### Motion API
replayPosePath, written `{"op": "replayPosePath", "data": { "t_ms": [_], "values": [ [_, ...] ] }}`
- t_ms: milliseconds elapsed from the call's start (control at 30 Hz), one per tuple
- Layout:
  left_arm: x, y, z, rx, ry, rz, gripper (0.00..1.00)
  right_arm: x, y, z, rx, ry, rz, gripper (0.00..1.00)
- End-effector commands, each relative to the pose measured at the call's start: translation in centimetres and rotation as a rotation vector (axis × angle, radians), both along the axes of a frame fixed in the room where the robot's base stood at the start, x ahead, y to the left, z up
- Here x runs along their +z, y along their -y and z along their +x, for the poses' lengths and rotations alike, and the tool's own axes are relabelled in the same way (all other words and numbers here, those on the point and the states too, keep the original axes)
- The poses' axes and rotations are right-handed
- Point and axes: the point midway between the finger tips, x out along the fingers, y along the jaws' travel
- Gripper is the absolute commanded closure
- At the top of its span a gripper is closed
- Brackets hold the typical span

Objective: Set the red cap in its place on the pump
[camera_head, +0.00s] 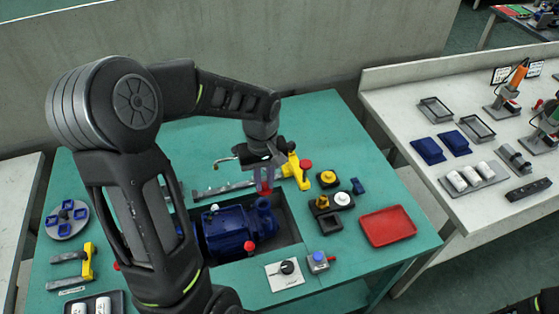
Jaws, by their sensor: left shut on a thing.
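The blue pump (225,230) lies in a dark recess in the green table, with a flanged outlet (265,214) at its right end. My left gripper (263,171) comes down from above, just behind that outlet. It is shut on a small red piece (265,187), which looks like the red cap and is held above the outlet's level. The fingers partly hide the piece, and I cannot tell whether it touches the pump. My right gripper is not in view.
A red tray (388,226) lies to the right, near several small yellow, black and white parts. A yellow holder with a red knob (305,164) stands behind the pump. A switch plate (285,274) and a small blue button box (318,262) sit in front.

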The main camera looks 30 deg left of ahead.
Motion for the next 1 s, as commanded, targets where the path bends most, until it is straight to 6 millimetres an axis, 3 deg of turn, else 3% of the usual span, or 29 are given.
{"op": "replayPosePath", "data": {
  "t_ms": [467,1000],
  "values": [
    [-0.4,-0.4,-0.5,0.030,0.001,0.001,1.00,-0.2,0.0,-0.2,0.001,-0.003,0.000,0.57],
    [-4.4,-0.3,-0.5,0.028,0.001,0.001,1.00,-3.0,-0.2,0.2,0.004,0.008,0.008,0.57]
  ]
}}
